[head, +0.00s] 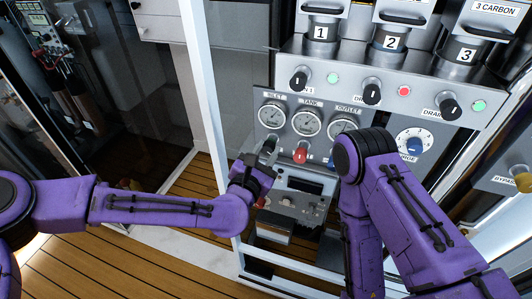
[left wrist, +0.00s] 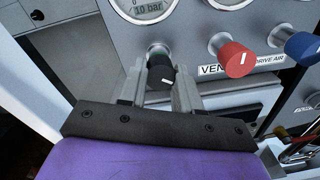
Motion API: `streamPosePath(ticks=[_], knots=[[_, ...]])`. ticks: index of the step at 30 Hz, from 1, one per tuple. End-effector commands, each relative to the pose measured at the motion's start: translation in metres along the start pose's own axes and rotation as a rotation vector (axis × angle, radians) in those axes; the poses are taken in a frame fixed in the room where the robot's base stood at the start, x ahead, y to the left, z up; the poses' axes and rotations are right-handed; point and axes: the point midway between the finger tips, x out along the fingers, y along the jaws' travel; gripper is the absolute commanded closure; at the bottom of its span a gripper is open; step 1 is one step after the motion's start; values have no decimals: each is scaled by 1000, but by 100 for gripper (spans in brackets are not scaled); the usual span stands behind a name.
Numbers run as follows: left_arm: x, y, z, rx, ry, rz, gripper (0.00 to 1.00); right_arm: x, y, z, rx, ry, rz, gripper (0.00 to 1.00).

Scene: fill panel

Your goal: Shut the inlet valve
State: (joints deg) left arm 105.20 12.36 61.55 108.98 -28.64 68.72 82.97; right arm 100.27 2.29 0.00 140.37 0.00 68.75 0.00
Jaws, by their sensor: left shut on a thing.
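The inlet valve is a black knob with a white mark, seen in the left wrist view (left wrist: 161,72) under a round gauge. In the head view it sits below the gauge labelled INLET (head: 273,115) and is partly covered by my gripper. My left gripper (head: 262,160) is at the panel, shut on this knob, with one finger on each side of it in the left wrist view (left wrist: 159,88). My right arm stands in front of the panel's right part; its gripper does not show.
A red vent knob (head: 300,155) is just right of the inlet knob, with a blue knob (left wrist: 302,44) beyond it. TANK (head: 307,122) and OUTLET (head: 342,122) gauges are above. Several black knobs line the upper ledge. A white frame post (head: 205,80) stands left of the panel.

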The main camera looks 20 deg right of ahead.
Motion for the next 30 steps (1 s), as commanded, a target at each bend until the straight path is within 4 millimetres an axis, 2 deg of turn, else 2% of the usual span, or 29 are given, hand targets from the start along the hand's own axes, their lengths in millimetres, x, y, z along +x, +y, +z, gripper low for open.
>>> streamPosePath(ticks=[9,10,12,22,26,30], knots=[[0,0,0,1,0,-1,98,0,0,0,0,0,0,57],[0,0,0,0,0,-1,57,0,0,0,0,0,0,57],[0,0,0,0,0,-1,42,0,0,0,0,0,0,57],[-5,0,-1,0,0,0,42,2,0,1,0,0,0,57],[-29,-1,-3,-1,0,-2,42,10,-1,4,0,0,0,57],[-64,-1,-3,-1,0,-1,42,18,-2,8,0,0,0,57]])
